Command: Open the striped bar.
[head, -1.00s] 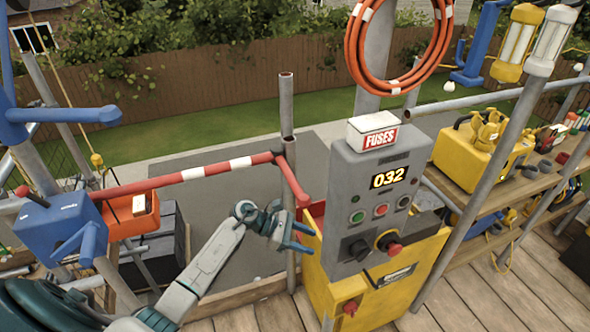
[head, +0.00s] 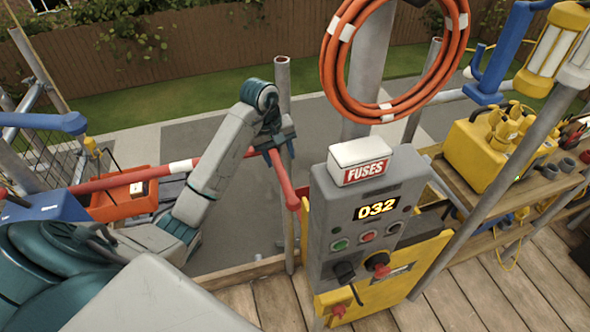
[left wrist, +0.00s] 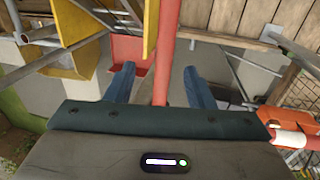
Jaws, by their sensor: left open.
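The striped bar (head: 180,166), red with white bands, runs across the gap in the rail from the left, partly hidden behind my left arm. A red handle (head: 284,184) slopes down from its right end beside the grey control box. My left gripper (head: 278,150) is at the upper part of this handle. In the left wrist view the red handle (left wrist: 166,60) runs between the two open blue fingers (left wrist: 160,82), with gaps at both sides. A white and red piece of the bar also shows there at the right (left wrist: 290,138). My right gripper is out of view.
The grey control box (head: 325,215) reading 032, with a FUSES box (head: 360,152) on top, stands just right of the handle. A grey upright post (head: 284,90) rises close to my gripper. An orange box (head: 110,207) hangs at the left.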

